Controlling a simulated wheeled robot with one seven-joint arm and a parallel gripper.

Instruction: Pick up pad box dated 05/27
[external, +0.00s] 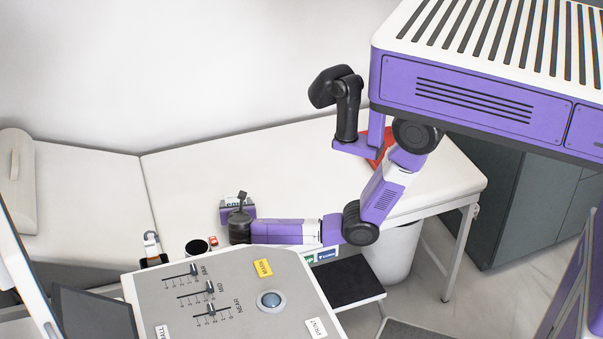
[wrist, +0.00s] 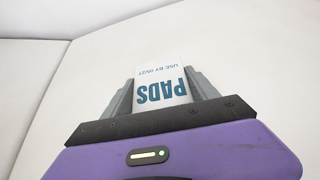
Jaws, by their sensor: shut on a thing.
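The pad box (wrist: 161,86) is white with blue print, "PADS" and a smaller "USE BY" line that seems to read 05/27, upside down in the wrist view. My gripper (wrist: 163,92) is shut on it, with one grey finger against each side. In the external view my gripper (external: 238,212) is above the white couch, at the far end of my outstretched arm. The box is small there and partly hidden, so I cannot tell whether it touches the couch top.
A dark cup (external: 196,248), a bottle with a pump (external: 152,247) and a small red item (external: 213,241) stand near the couch's front edge. A grey control panel (external: 225,290) covers the foreground. A red thing (external: 383,143) lies at the couch's right. The couch behind my gripper is clear.

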